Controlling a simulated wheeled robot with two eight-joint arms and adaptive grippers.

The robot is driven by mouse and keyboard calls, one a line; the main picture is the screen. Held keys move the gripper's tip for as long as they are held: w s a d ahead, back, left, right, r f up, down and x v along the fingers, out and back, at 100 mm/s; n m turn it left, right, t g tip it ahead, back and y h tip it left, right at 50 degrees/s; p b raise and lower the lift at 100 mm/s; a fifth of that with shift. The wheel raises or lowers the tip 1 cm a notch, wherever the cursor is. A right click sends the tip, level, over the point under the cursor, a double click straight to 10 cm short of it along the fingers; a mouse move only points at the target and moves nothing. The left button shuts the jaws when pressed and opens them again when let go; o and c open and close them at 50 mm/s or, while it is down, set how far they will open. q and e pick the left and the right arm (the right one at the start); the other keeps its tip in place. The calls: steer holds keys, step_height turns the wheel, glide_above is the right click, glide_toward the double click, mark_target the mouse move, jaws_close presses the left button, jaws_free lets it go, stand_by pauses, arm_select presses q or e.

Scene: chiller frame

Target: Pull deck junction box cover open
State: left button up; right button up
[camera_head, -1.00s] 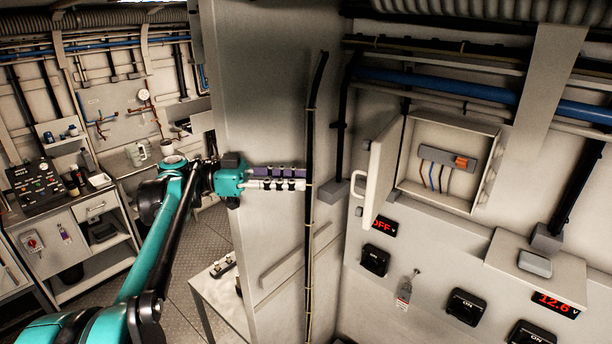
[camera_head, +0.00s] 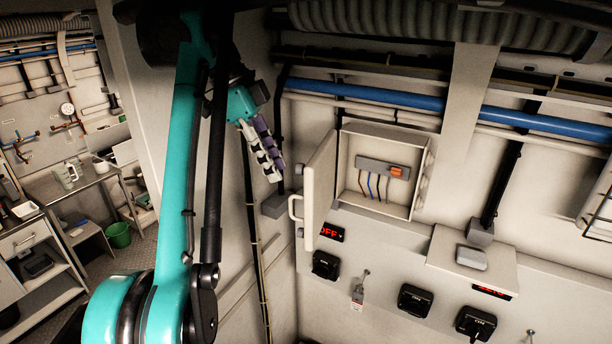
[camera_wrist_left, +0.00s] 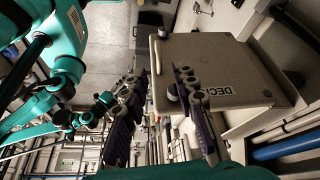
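The junction box (camera_head: 424,178) is on the wall in the head view, with coloured wires and an orange part inside. Its pale cover (camera_head: 321,180) is hinged at the left and stands swung out, so the inside shows. The cover's handle (camera_head: 293,208) is on its outer edge. In the left wrist view the cover (camera_wrist_left: 225,65) shows its lettered face, partly behind a finger. My left gripper (camera_head: 269,150) is up and left of the cover, apart from the handle. Its purple-and-grey fingers are spread with nothing between them in the left wrist view (camera_wrist_left: 160,105). My right gripper is not in view.
A blue pipe (camera_head: 400,97) and cables run above the box. A vertical cable (camera_head: 255,240) runs on the wall panel left of the cover. Black switches (camera_head: 415,300) and a red OFF display (camera_head: 332,232) are below. A green bucket (camera_head: 118,235) stands at the far left.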

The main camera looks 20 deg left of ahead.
mark_target(314, 186)
arm_select(q)
steer(key=b+x, duration=0.1)
steer(key=x, duration=0.6)
steer(key=shift+f, duration=0.25)
steer(key=shift+s, duration=0.1)
jaws_close()
